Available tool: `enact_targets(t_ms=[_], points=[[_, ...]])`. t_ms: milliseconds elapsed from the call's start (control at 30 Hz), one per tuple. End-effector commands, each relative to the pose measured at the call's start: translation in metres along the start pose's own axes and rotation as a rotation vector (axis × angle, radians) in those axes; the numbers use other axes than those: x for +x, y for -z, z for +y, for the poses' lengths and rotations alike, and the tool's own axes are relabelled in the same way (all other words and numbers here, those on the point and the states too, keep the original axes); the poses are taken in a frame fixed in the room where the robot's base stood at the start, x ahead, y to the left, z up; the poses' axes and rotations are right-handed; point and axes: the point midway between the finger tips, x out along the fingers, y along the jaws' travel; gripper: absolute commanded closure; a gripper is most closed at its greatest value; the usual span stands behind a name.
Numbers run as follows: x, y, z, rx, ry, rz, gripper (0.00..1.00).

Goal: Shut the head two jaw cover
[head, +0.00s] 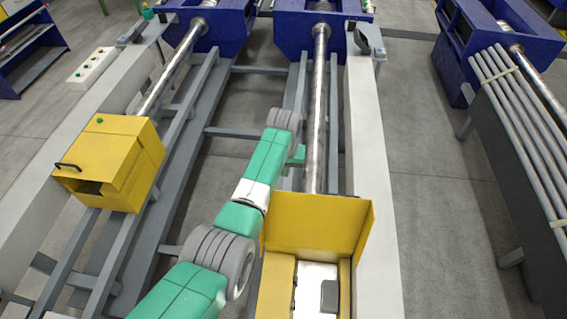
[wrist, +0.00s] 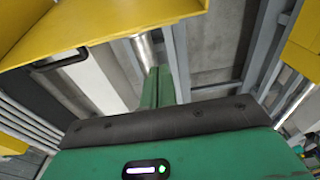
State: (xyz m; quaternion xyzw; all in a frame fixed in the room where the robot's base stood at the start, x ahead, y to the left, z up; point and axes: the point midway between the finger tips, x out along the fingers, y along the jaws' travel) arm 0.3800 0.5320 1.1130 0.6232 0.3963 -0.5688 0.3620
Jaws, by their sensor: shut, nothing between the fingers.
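The right-hand yellow jaw cover (head: 316,222) stands open in the head view, its lid raised upright over an open box with a metal block inside. In the wrist view the yellow lid (wrist: 110,22) crosses the top left, with its black bar handle (wrist: 60,60) on it. My gripper (head: 298,156) is beyond the raised lid, on its far side, beside the steel bar. In the wrist view my gripper's green fingers (wrist: 158,78) are together and empty, right of the handle and apart from it.
A second yellow cover (head: 110,160), on the left, is closed, with a black handle. A steel bar (head: 319,110) runs from the open box to a blue housing (head: 300,35). Grey rails lie between the lines. A rack of pipes (head: 515,130) stands at the right.

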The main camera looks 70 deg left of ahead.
Motion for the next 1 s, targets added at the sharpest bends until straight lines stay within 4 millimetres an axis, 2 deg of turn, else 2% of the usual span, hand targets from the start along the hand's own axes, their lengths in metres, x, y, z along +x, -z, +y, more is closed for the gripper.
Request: enact_targets(t_ms=[100,200,300,600,1000], points=[[0.022,0.000,0.000,0.000,0.001,-0.002,1.00],[0.035,-0.001,0.000,0.000,0.001,-0.001,1.00],[0.023,-0.012,0.000,0.000,0.001,0.001,1.00],[0.018,-0.036,0.000,0.002,0.001,0.001,1.00],[0.018,-0.038,0.000,0.001,0.000,0.003,1.00]])
